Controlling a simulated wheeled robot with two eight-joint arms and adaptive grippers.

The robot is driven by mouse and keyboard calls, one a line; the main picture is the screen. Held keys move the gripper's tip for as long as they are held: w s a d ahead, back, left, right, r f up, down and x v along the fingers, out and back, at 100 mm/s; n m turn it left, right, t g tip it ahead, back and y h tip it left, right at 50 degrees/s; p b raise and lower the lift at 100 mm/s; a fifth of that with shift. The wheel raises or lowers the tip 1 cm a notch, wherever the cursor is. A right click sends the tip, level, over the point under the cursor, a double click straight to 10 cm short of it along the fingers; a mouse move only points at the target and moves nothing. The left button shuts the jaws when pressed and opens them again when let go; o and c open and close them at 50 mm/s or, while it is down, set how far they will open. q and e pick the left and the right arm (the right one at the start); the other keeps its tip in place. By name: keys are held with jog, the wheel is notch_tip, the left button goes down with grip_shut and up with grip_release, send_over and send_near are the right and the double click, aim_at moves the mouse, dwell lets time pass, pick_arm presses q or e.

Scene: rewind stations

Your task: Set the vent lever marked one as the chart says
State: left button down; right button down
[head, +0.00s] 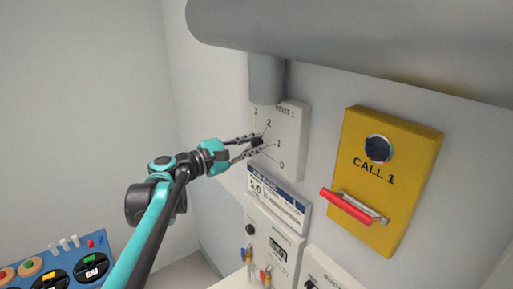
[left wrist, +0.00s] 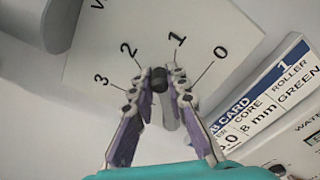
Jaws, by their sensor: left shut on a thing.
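The vent lever's dark knob (head: 257,142) is on a white plate (head: 292,140) marked VENT 1, with marks 0, 1, 2 and 3 fanned around it. My left gripper (head: 256,143) is shut on the knob, which shows between the fingertips in the left wrist view (left wrist: 159,80). The knob appears between marks 1 and 2 there; I cannot tell the exact setting, as the fingers hide part of the lever. My right gripper is not in view. No vent chart that I can recognise is in view.
A job card (head: 276,200) sits below the plate, above a white panel (head: 270,240) with knobs. A yellow CALL 1 box (head: 388,170) with a red handle (head: 346,206) is at right. A large grey pipe (head: 350,45) runs overhead. A blue control panel (head: 62,268) is lower left.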

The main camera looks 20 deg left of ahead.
pick_arm(q)
jog(key=n, duration=0.1)
jog(key=w+a+r+n, duration=0.1)
jog(key=n, duration=0.1)
jog(key=a+r+n, duration=0.1)
jog(key=shift+w+a+n, duration=0.15)
jog(key=shift+w+n, duration=0.15)
jog(key=shift+w, duration=0.1)
jog(key=shift+w+a+r+n, duration=0.25)
jog(key=shift+w+a+n, duration=0.35)
jog(key=shift+n, duration=0.5)
jog(key=shift+w+a+n, duration=0.4)
jog(key=shift+a+n, duration=0.3)
jog(key=shift+n, duration=0.5)
jog(key=c, duration=1.5)
grip_release()
jog(key=shift+w+a, duration=0.1)
jog(key=shift+a, duration=0.05)
